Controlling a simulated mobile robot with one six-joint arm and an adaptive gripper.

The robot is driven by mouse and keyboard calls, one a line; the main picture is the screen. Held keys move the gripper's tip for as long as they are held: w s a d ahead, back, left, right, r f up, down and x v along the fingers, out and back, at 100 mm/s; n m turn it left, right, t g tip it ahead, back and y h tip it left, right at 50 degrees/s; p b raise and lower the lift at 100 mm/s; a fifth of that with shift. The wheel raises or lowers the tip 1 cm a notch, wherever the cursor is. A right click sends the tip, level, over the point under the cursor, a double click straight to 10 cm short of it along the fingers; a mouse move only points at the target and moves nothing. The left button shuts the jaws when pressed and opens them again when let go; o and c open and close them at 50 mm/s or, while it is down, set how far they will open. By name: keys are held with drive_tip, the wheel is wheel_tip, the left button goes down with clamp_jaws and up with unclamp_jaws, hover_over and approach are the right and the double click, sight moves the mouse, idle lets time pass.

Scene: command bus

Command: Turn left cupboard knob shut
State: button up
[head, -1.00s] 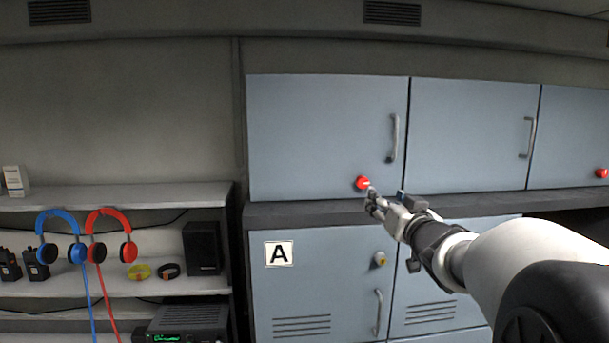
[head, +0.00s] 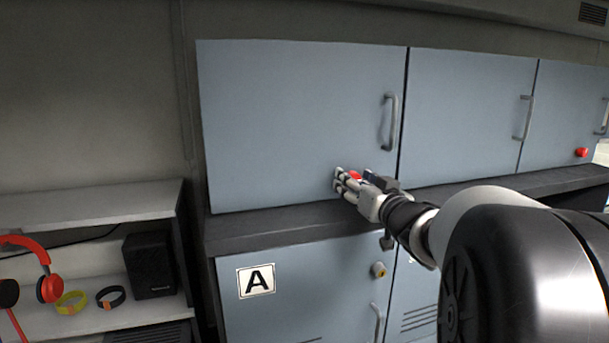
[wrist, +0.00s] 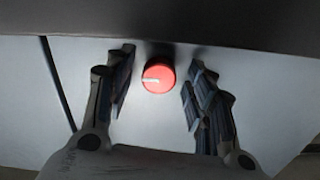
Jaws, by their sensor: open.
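The red left cupboard knob (wrist: 158,76) sits on the blue-grey upper left cupboard door (head: 290,120), near its lower right corner. The knob has a pale pointer line, which points left in the wrist view. In the head view the knob (head: 355,176) is mostly hidden behind my gripper (head: 350,180). In the wrist view my gripper (wrist: 157,95) is open, with one finger on each side of the knob. Gaps show between the knob and both fingers. The door looks closed.
A grey vertical handle (head: 388,122) is on the same door, up and right of the knob. A dark ledge (head: 290,228) runs just below. Another red knob (head: 581,152) is on the far right door. A lower cupboard marked A has a yellowish knob (head: 379,270).

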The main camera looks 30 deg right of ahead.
drive_tip(key=shift+w+d, duration=0.1)
drive_tip(key=shift+w, duration=0.15)
drive_tip(key=shift+s, duration=0.2)
drive_tip(key=c, duration=1.1)
